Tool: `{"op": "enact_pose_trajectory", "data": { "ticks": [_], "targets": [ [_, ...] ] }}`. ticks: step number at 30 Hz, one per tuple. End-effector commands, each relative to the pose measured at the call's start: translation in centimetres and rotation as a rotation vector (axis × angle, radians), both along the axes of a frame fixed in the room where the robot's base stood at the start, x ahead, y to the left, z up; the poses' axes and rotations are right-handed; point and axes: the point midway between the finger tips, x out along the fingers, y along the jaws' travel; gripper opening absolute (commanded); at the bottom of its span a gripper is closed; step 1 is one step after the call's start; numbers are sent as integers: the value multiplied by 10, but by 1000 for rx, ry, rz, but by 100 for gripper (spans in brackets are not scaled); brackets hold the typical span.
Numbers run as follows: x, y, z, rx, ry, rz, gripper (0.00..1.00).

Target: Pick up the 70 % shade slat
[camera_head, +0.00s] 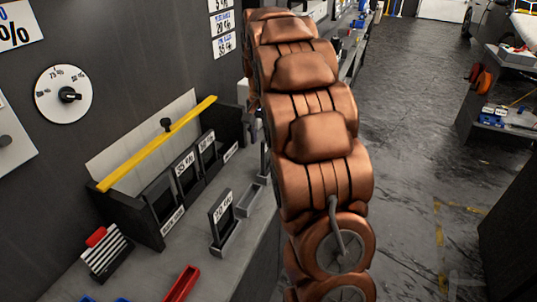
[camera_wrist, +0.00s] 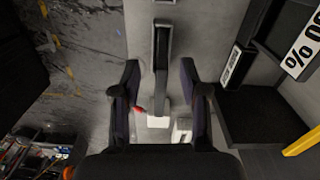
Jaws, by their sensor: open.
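The 70 % shade slat (camera_head: 222,215) is a dark upright panel with a white label in the head view. It stands in a small grey holder on the bench. In the wrist view a dark slat (camera_wrist: 161,50), seen nearly edge-on, lies between the fingers of my gripper (camera_wrist: 159,68). It appears to be the same slat, though its label does not show there. The fingers are apart, one on each side of the slat, with visible gaps. My gripper is hidden in the head view.
A dark rack (camera_head: 150,225) with labelled slats and a yellow bar (camera_head: 160,142) stands left of the slat. An empty grey holder (camera_head: 249,200) is beside the slat. A red tray (camera_head: 181,284) and a striped block (camera_head: 107,252) lie nearer. Open floor (camera_head: 405,150) extends right.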

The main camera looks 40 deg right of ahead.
Motion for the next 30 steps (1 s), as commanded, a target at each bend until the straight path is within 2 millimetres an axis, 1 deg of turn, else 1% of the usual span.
{"op": "enact_pose_trajectory", "data": {
  "ticks": [1,3,6,9,14,21,30],
  "targets": [
    [6,-10,-3,0,-2,-23,44],
    [12,-21,-5,-2,-8,-48,44],
    [20,-32,-8,-4,-14,-75,44],
    [23,-38,-9,-3,-16,-91,44],
    [24,-41,-14,-2,-16,-99,44],
    [24,-40,-33,-1,-16,-98,44],
    [25,-39,-46,-3,-17,-97,44]
  ]
}}
